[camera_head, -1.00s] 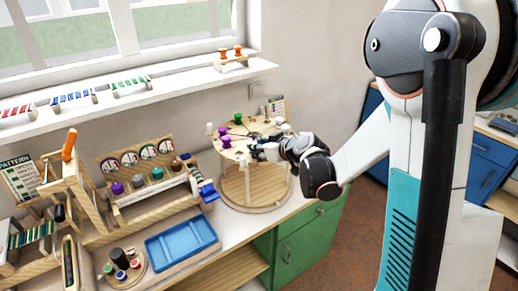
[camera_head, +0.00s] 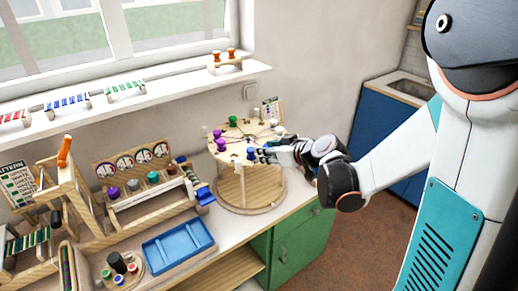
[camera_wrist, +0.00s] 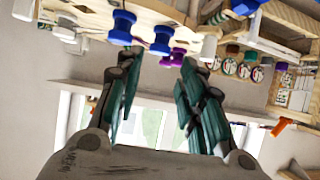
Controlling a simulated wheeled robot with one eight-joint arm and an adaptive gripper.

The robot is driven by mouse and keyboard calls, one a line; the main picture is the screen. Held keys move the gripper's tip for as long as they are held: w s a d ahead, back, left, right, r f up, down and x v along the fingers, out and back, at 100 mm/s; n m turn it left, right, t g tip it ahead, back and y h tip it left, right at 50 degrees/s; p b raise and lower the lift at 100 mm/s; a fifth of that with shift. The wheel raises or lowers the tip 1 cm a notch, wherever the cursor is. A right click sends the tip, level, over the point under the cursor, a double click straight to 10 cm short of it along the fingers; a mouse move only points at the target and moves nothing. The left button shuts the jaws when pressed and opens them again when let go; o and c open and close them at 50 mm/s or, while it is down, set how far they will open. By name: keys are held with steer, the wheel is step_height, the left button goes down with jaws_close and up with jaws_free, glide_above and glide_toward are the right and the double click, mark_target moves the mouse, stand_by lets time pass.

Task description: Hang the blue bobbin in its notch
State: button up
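A blue bobbin (camera_head: 251,153) hangs at the near rim of the round wooden bead stand (camera_head: 249,193). The wrist view, which is upside down, shows two blue bobbins, one further left (camera_wrist: 122,27) and one nearer the middle (camera_wrist: 161,41), side by side along the rim. A purple bobbin (camera_wrist: 176,57) shows just beyond them. My gripper (camera_wrist: 161,58) is open, with its fingers spread apart and nothing held between them. In the head view, my gripper (camera_head: 270,155) is right of the blue bobbin. Whether either bobbin is fully seated in a notch cannot be told.
White bobbins (camera_head: 280,130) and purple bobbins (camera_head: 221,144) sit around the stand's top. A blue tray (camera_head: 180,245) and a wooden rack with several spools (camera_head: 145,197) stand to the left. The window sill runs above.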

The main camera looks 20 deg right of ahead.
steer(key=v, duration=0.3)
steer(key=shift+s+r, duration=0.1)
steer(key=shift+s, duration=0.15)
stand_by(0.4)
